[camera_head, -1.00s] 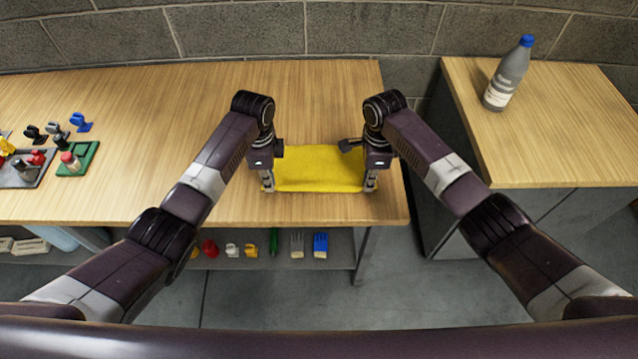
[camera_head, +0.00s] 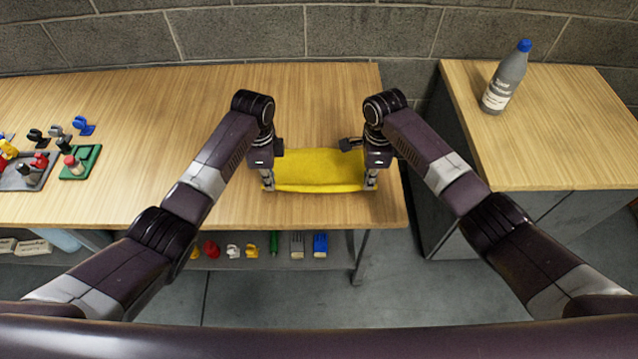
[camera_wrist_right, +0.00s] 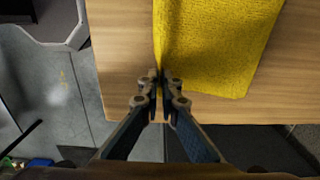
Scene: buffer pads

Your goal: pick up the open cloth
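The yellow cloth (camera_head: 322,168) lies spread out near the front edge of the wooden table, between my two grippers. Its near edge now bows and looks slightly raised between them. My left gripper (camera_head: 268,186) is at the cloth's near left corner, with its fingers looking closed on it. My right gripper (camera_head: 370,184) is at the near right corner. In the right wrist view, the right fingertips (camera_wrist_right: 160,76) are together on the corner of the cloth (camera_wrist_right: 215,45). The left fingertips are small in the head view.
The wooden table (camera_head: 180,130) is clear around the cloth. Small coloured parts and a green tray (camera_head: 90,153) sit at the far left. A grey bottle with a blue cap (camera_head: 504,80) stands on the right cabinet (camera_head: 560,130). Several items lie on the shelf (camera_head: 285,264) below.

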